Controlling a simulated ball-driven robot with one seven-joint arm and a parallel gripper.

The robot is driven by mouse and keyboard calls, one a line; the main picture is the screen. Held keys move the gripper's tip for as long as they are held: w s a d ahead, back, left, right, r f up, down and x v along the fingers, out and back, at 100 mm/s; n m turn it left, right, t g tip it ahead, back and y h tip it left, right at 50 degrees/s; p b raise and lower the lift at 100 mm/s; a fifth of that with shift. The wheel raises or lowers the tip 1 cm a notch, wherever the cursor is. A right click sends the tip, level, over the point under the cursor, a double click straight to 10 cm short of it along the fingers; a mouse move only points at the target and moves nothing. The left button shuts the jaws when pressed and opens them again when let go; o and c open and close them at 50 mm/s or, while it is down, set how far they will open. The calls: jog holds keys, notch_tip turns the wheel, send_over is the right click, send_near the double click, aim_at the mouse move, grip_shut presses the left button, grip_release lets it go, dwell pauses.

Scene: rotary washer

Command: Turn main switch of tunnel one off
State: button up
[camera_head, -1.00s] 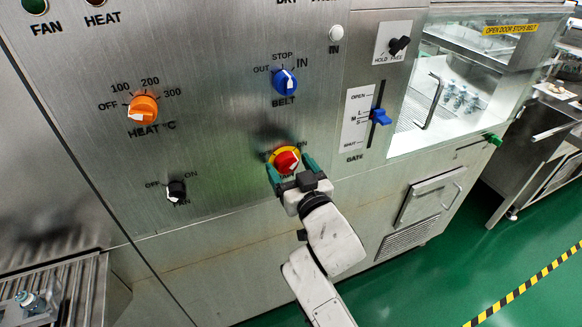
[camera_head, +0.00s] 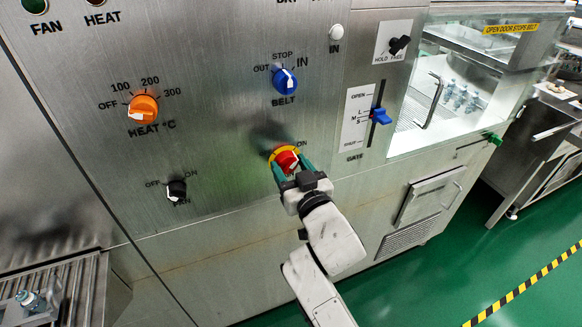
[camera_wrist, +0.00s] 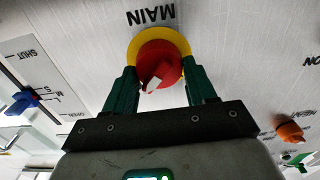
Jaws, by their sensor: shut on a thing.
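The main switch is a red knob (camera_head: 286,158) on a yellow ring, low on the steel panel. "ON" is printed at its upper right in the head view. In the wrist view the red knob (camera_wrist: 160,62) sits beside the upside-down word "MAIN", and its white pointer is tilted toward the lower left. My gripper (camera_head: 292,166) has its green fingers closed on opposite sides of the knob. The wrist view also shows my gripper (camera_wrist: 161,78) with a finger on each side. Part of the switch's lower labelling is hidden by my gripper in the head view.
Nearby are a blue belt knob (camera_head: 285,80), an orange heat knob (camera_head: 143,108), a black fan knob (camera_head: 176,190) and a blue gate slider (camera_head: 380,116). A black hold/free switch (camera_head: 399,45) is at upper right. Open green floor lies at lower right.

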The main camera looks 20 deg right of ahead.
jog(key=n+p, duration=0.1)
jog(key=n, duration=0.3)
jog(key=shift+a, duration=0.1)
jog(key=n+p, duration=0.1)
jog(key=n, duration=0.4)
jog(key=shift+a+n+p, duration=0.15)
jog(key=shift+n+p, duration=0.15)
jog(key=shift+p, duration=0.1)
jog(key=n+p, duration=0.1)
jog(key=n, duration=0.3)
jog(key=shift+f, duration=0.15)
jog(key=shift+f+n+p, duration=0.15)
jog(key=shift+n+p, duration=0.5)
jog(key=shift+n, duration=1.45)
jog(key=o, duration=1)
